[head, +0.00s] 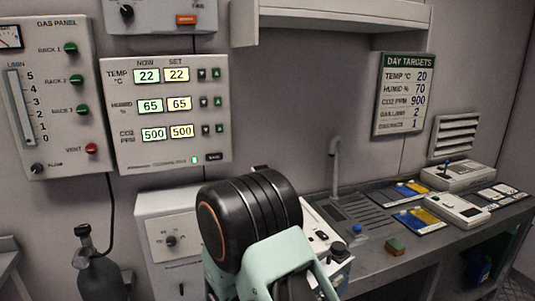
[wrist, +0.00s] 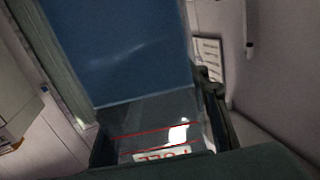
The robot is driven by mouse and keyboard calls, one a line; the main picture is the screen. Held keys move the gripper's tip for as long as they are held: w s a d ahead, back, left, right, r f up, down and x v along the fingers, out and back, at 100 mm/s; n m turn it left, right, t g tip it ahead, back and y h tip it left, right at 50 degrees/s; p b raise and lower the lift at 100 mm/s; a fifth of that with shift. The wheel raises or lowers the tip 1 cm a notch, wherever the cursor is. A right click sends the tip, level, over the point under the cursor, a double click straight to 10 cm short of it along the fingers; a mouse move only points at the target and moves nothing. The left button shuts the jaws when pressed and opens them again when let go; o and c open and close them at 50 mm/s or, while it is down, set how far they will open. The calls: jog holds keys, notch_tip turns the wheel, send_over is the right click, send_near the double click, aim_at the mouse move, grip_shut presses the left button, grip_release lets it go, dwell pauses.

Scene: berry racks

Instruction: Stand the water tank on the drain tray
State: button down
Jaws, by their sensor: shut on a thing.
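The water tank (wrist: 125,50) fills much of the wrist view, close to the camera. It has a large blue face and a clear, dark part with red lines and a white label (wrist: 165,154). My gripper (wrist: 155,115) is shut on it; a dark finger shows at the tank's right side, and the other finger is hard to make out. In the head view my arm hides the gripper and tank. A ribbed grey area that looks like the drain tray (head: 365,214) lies on the bench below a grey spout (head: 334,160). Nothing stands on its visible part.
The grey bench (head: 432,238) holds blue-and-yellow cards (head: 418,219), two pale devices (head: 457,210) and a small green-and-brown block (head: 395,246). A white cabinet (head: 170,240) and dark gas bottle (head: 98,275) stand left. A shelf (head: 330,22) overhangs the wall.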

aim_at(326, 253)
jog(key=shift+d+r+p, duration=0.1)
jog(key=shift+r+p, duration=4.4)
jog(key=shift+p, duration=2.25)
jog(key=shift+t, duration=0.3)
jog(key=shift+w+d+r+n+t+y, duration=0.1)
jog(key=shift+d+r+n+t+y, duration=0.05)
jog(key=shift+n+t+y, duration=0.45)
jog(key=shift+w+d+r+n+t+y, duration=0.1)
jog(key=shift+n+t+y, duration=0.4)
jog(key=shift+n, duration=0.1)
jog(key=shift+s+a+f+n+t+y, duration=0.1)
jog(key=shift+a+f+n+t+y, duration=0.05)
jog(key=shift+n+t+y, duration=0.55)
jog(key=shift+s+a+f+n+t+y, duration=0.15)
jog(key=shift+n+t+y, duration=0.2)
jog(key=shift+y, duration=0.55)
jog(key=shift+w, duration=0.1)
